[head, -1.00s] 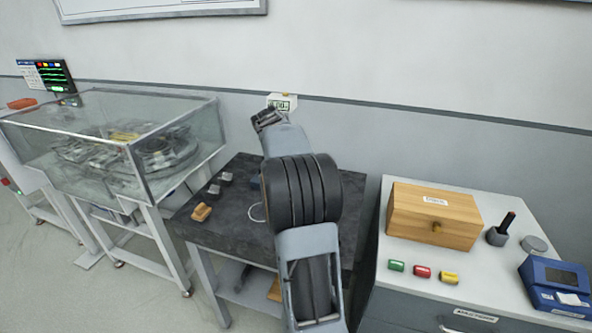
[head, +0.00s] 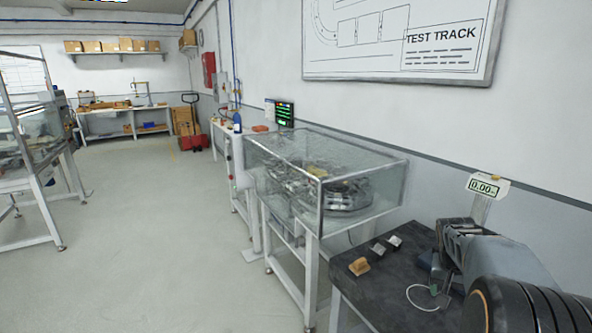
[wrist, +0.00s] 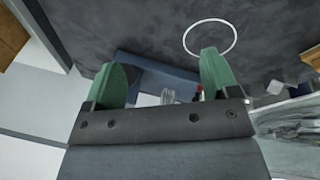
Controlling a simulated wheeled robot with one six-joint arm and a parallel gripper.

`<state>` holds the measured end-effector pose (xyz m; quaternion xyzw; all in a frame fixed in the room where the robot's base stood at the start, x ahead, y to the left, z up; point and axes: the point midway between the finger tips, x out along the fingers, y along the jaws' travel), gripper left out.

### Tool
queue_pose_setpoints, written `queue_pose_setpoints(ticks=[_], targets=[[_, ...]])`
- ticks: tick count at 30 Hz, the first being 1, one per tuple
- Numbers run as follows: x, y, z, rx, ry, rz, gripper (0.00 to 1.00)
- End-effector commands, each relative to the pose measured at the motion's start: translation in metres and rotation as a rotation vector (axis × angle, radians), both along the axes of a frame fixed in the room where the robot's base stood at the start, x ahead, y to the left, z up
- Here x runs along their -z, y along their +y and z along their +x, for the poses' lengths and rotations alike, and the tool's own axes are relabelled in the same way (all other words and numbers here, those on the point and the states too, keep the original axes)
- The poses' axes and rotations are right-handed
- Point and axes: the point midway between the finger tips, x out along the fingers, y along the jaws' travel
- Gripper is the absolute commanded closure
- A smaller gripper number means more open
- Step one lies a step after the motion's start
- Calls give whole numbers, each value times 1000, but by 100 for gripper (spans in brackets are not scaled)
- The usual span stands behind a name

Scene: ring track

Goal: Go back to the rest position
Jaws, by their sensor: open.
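My gripper (head: 437,278) hangs over the dark bench (head: 400,307) at the lower right of the head view, at the end of my bent arm. In the wrist view its two green fingers (wrist: 165,85) stand wide apart. No object is held between them. Below them, partly hidden by the gripper body, is a blue object (wrist: 150,65) with a pale part. A thin white ring (wrist: 210,37) lies on the dark surface just beyond the fingertips, and it also shows in the head view (head: 409,299).
A tan block (head: 358,267) and small dark and metallic blocks (head: 394,242) lie on the bench. A display reading 0.00 (head: 486,188) stands behind my arm. A glass-covered track case (head: 370,180) adjoins at left. The floor (head: 150,230) farther left is clear.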

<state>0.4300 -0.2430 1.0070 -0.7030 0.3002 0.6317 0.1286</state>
Motion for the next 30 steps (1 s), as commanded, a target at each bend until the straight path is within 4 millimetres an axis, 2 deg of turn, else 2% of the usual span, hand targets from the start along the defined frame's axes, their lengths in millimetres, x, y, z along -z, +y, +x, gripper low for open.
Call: queue_pose_setpoints(ticks=[1,3,6,9,12,16,20,30], targets=[[-3,35,-11,-83,-11,31,19],[-2,81,-29,-201,-26,74,19],[0,137,-59,-346,-56,119,19],[2,179,-87,-453,-87,149,19],[3,208,-109,-525,-118,167,19],[-2,229,-125,-592,-155,168,19],[-15,240,-127,-643,-197,156,19],[-16,241,-127,-648,-201,155,19]])
